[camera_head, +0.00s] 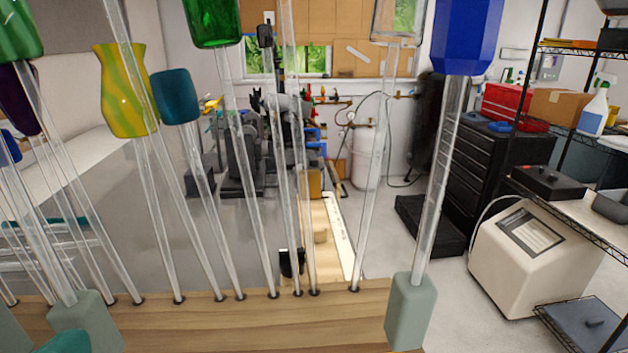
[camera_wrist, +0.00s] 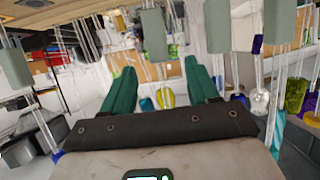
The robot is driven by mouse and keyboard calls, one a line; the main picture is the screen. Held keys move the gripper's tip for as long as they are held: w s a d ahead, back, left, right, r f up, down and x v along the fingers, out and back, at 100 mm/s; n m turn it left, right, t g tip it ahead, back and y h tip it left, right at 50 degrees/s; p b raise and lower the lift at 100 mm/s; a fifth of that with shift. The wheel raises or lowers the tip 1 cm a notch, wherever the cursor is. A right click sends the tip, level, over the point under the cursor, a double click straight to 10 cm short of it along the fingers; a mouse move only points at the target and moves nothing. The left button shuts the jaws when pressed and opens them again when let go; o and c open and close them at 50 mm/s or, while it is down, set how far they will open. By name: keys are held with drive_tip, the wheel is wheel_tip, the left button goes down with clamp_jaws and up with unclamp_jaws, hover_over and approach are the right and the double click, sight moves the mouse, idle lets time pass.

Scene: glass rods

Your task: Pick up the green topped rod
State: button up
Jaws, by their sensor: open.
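A dark green topped rod (camera_head: 213,24) stands tilted at the upper middle of the head view, its clear shaft running down to a hole in the wooden rack (camera_head: 255,322). A second, brighter green top (camera_head: 18,30) is cut off at the upper left. My gripper (camera_wrist: 159,66) shows in the wrist view as two dark green fingers spread apart, with no rod held between them. Several coloured tops show small beyond the fingers, among them a yellow one (camera_wrist: 166,95). I cannot tell which top there is the dark green one.
Other rods crowd the rack: a yellow-green striped top (camera_head: 122,90), a teal top (camera_head: 175,96) and a blue top (camera_head: 467,35). Grey-green blocks (camera_head: 410,312) surround some rod bases. A cream machine (camera_head: 530,262) and wire shelves stand right; some floor is open there.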

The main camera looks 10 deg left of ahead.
sight(96, 303)
drive_tip(key=x, duration=0.4)
drive_tip(key=shift+f+p+x, duration=0.1)
drive_tip(key=shift+p+x, duration=0.25)
drive_tip(key=shift+x, duration=0.9)
drive_tip(key=shift+f+p+x, duration=0.15)
drive_tip(key=shift+p+x, duration=0.15)
drive_tip(key=shift+x, duration=1)
drive_tip(key=shift+s+d, duration=0.1)
drive_tip(key=shift+d, duration=0.05)
drive_tip(key=c, duration=1.1)
drive_tip(key=shift+r, duration=0.1)
